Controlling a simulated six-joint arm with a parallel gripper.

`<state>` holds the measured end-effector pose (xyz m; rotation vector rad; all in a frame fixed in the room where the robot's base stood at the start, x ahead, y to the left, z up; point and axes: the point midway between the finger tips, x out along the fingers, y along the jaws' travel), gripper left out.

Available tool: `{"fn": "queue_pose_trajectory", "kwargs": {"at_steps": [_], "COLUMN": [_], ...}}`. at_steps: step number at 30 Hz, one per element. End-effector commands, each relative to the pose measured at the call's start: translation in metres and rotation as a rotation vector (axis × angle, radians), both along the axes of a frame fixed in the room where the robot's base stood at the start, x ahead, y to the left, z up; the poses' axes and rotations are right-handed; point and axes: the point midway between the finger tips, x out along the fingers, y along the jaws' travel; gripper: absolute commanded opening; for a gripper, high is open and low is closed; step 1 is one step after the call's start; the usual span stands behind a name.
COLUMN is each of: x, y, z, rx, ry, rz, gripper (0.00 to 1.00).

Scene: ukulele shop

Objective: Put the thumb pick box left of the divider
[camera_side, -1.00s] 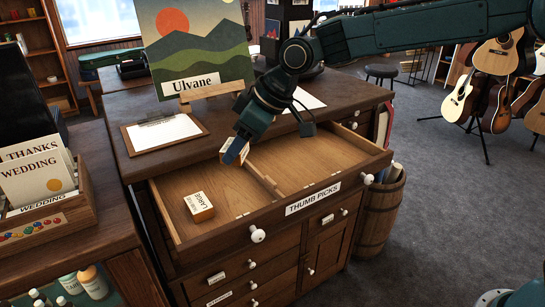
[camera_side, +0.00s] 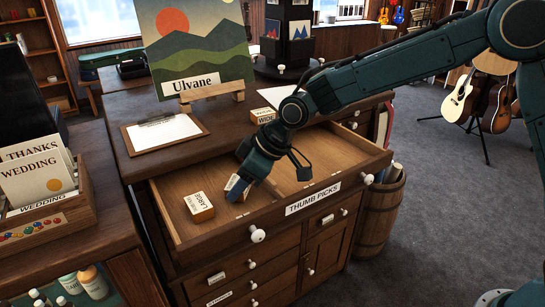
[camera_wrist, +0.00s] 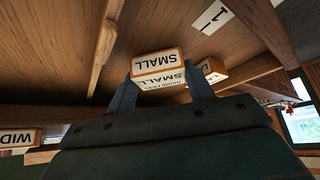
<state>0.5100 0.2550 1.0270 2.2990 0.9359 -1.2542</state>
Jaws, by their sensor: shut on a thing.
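A small white-and-orange thumb pick box marked SMALL (camera_wrist: 158,68) is between the fingers of my gripper (camera_wrist: 161,88) in the wrist view. In the side view my gripper (camera_side: 239,192) is low over the drawer's left compartment, shut on this box (camera_side: 233,182), which is partly hidden by the fingers. I cannot tell whether the box touches the drawer floor. The wooden divider (camera_wrist: 105,45) is to one side of the box in the wrist view; in the side view it is mostly behind my gripper. A box marked LARGE (camera_side: 199,206) lies in the left compartment, left of my gripper.
The open THUMB PICKS drawer (camera_side: 313,199) has an empty right compartment. A box marked WIDE (camera_side: 263,115) sits on the counter behind the drawer. A clipboard (camera_side: 164,134) and a picture (camera_side: 199,45) stand or lie on the counter. A card box (camera_side: 48,222) is at left.

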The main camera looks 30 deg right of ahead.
Motion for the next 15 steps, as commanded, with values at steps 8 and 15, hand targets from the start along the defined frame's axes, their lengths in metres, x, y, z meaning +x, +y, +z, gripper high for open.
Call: {"fn": "queue_pose_trajectory", "kwargs": {"at_steps": [8,15], "x": [0.0,-0.0002], "y": [0.0001,0.0001], "z": [-0.0073,-0.0099], "rx": [0.001,0.0], "ry": [-0.001,0.0], "rz": [0.0,0.0], "gripper": [0.31,0.3]}}
